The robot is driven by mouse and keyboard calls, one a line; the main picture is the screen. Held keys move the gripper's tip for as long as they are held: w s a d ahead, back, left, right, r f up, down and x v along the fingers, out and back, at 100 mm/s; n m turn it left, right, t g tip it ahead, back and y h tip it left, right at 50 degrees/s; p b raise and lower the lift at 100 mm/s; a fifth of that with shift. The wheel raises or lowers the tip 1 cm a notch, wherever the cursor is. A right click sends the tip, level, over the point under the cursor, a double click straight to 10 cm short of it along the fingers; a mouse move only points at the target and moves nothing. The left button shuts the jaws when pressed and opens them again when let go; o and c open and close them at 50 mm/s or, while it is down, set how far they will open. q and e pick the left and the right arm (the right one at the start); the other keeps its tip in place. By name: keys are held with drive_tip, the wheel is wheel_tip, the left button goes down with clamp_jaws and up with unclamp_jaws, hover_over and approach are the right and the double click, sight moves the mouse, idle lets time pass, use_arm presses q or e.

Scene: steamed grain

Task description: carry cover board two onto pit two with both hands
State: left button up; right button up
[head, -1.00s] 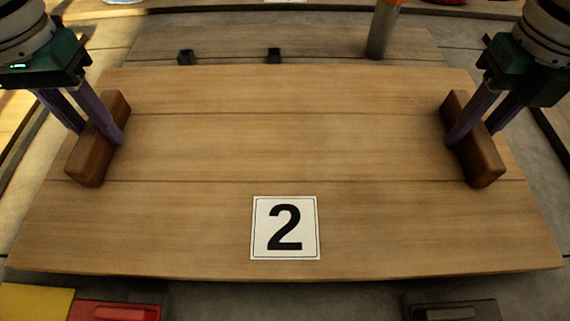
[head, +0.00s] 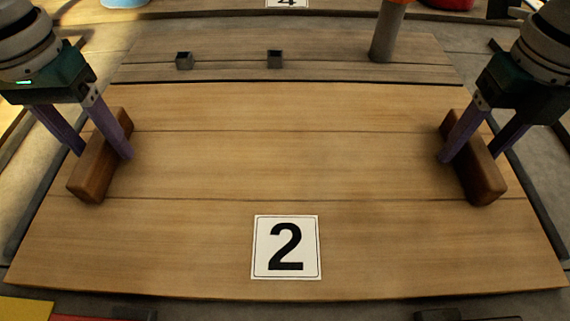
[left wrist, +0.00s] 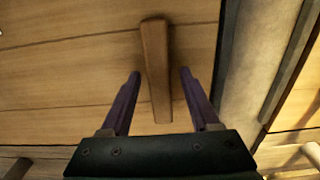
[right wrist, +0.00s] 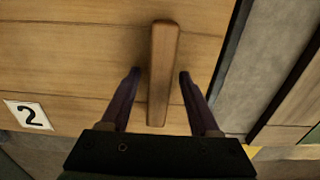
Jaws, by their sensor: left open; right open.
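Cover board two (head: 285,165) is a wide wooden board of planks with a white plate marked 2 (head: 286,247) near its front edge. It lies flat and fills the middle of the head view. It has a wooden handle at the left end (head: 98,165) and another at the right end (head: 480,170). My left gripper (left wrist: 158,75) is open, its purple fingers apart on either side of the left handle. My right gripper (right wrist: 160,75) is open, its fingers on either side of the right handle. Gaps show between fingers and handles. Whether pit two lies under the board is hidden.
Behind the board is another plank surface (head: 220,45) with two small dark square pieces (head: 184,60) and a grey post with an orange top (head: 388,35). A plate marked 4 (head: 287,3) shows at the top edge. A yellow thing (head: 25,310) and a red thing lie at the front left.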

drive_tip(key=shift+r, duration=0.1)
use_arm(q)
wheel_tip(320, 180, up, 12)
use_arm(e)
wheel_tip(320, 180, up, 12)
idle(0.5)
idle(0.3)
